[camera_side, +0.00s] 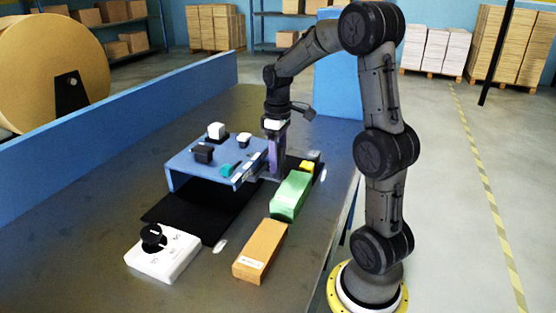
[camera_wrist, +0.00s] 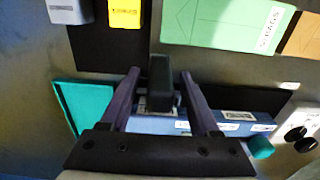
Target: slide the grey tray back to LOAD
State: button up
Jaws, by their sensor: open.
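My gripper (camera_wrist: 160,75) points down at the right edge of the blue bench-top cover (camera_side: 190,170), and it also shows in the side view (camera_side: 275,172). Its purple fingers are open, one on each side of a dark upright block (camera_wrist: 160,82) with a grey part at its foot. A gap shows between the fingers and the block. I cannot tell whether this block belongs to the grey tray. No grey tray can be made out clearly; the space under the cover is mostly hidden. A black strip (camera_side: 175,210) runs under the cover. I cannot read a LOAD label.
A white box with a black knob (camera_side: 165,262) stands in front. Small white and black blocks sit on the cover. The left bench is clear.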

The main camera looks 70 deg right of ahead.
jog(key=shift+f, duration=0.4)
grip_shut()
dwell(1.3)
